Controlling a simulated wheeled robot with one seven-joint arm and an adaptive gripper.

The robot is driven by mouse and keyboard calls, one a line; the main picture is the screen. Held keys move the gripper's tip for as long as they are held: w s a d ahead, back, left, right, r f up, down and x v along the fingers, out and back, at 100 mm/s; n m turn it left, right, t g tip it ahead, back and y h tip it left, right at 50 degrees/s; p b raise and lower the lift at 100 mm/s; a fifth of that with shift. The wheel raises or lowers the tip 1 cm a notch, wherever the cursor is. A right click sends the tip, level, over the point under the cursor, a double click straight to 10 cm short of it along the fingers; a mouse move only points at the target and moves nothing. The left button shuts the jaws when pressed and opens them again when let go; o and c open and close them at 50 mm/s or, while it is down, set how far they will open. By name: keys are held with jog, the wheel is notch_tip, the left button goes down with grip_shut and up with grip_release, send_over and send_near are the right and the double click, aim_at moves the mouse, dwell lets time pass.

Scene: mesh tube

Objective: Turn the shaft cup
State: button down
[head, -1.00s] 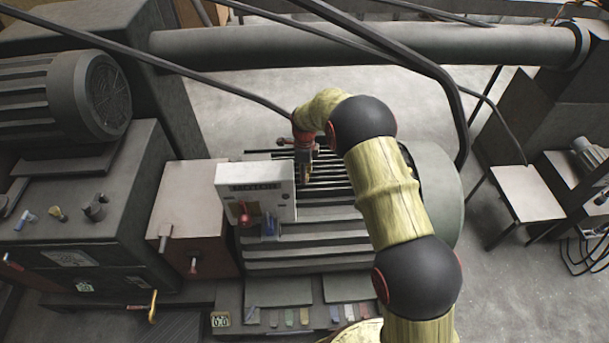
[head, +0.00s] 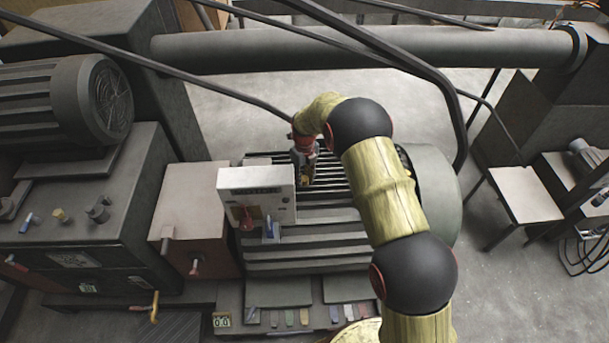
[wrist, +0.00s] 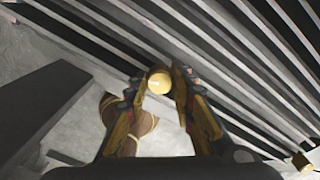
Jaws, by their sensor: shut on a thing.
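A round, yellow, brass-like piece (wrist: 159,80), which I take to be the shaft cup, sits between my fingertips in the wrist view. My gripper (wrist: 163,86) is shut on it, with one finger on each side. In the head view my gripper (head: 305,180) points down over the dark ribbed machine housing, just behind and right of the white box. The cup cannot be made out clearly there.
The white box (head: 250,180) with a red lever (head: 247,218) and a blue lever (head: 270,231) stands close to my gripper. Dark ribs (wrist: 225,60) run beside the fingers. A second small brass piece (wrist: 300,161) shows at lower right. Black pipes cross overhead.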

aim_at(304, 178)
jog(key=shift+w+r+m+p, duration=0.15)
jog(key=shift+m+p, duration=0.4)
jog(key=shift+p, duration=1.85)
jog(key=shift+s+r+m+p, duration=0.1)
jog(key=shift+r+m+p, duration=0.3)
jog(key=shift+p, duration=1.95)
jog(key=p, duration=0.2)
jog(key=m+p, duration=0.1)
jog(key=p, duration=0.1)
jog(key=shift+w+f, duration=0.1)
jog(key=shift+f, duration=0.15)
jog(key=shift+f+p, duration=0.2)
jog(key=shift+p, duration=0.5)
jog(key=c, duration=1.5)
grip_release()
jog(key=shift+f, duration=0.1)
notch_tip(304, 178, up, 12)
